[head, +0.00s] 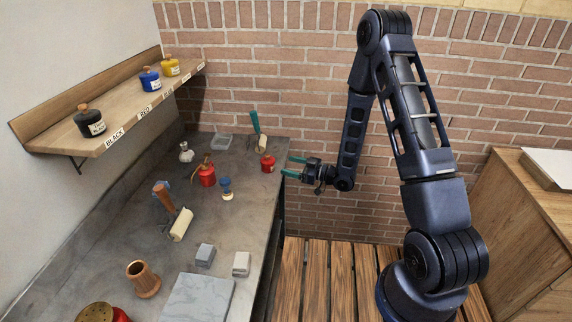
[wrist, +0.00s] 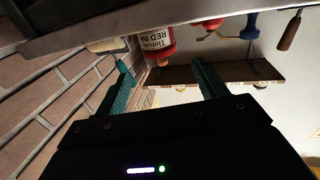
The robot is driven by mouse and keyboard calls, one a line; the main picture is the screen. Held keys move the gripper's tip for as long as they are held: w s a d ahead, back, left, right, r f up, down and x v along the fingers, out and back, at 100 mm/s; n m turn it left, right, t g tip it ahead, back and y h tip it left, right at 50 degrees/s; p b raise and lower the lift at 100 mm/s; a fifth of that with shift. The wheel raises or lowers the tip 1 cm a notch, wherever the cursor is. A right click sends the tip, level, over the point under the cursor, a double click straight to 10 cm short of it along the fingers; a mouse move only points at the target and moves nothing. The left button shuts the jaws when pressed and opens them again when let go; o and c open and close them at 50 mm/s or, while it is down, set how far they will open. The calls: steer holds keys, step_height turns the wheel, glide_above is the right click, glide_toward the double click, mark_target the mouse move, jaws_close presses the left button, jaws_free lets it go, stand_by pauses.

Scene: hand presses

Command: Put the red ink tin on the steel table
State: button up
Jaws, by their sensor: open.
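The red ink tin (head: 268,164) stands upright on the grey steel table (head: 225,247), near its right edge at the far end. In the wrist view the tin (wrist: 154,43) appears upside down, its white label reading red ink. My gripper (head: 291,166) is just right of the tin at the table's edge, its green fingers pointing toward it. In the wrist view the fingers of my gripper (wrist: 160,68) are spread and empty; the tin shows beyond and between their tips, apparently not between the jaws.
A labelled wooden shelf (head: 128,125) holds black, blue and yellow tins.

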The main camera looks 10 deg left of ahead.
steer(key=shift+d, duration=0.2)
steer(key=w+d+r+m+t+h, duration=0.2)
steer(key=w+d+r+t+h, duration=0.2)
steer(key=w+d+r+h, duration=0.45)
steer(key=d+r+m+t+h, duration=0.2)
steer(key=d+r+m+h, duration=0.35)
steer(key=d+r, duration=0.9)
steer(key=s+d+r+m+g+h, duration=0.2)
steer(key=s+d+r+m+h, duration=0.3)
steer(key=s+d, duration=0.6)
steer(key=s+d+r+m+g, duration=0.1)
steer(key=s+r, duration=0.1)
steer(key=s, duration=0.7)
steer(key=s+d+r+m+g+y, duration=0.1)
steer(key=s+r+m+g, duration=0.1)
steer(key=s, duration=0.8)
steer(key=shift+s+d+r, duration=0.15)
steer(key=shift+d+r, duration=0.1)
steer(key=shift+r, duration=0.15)
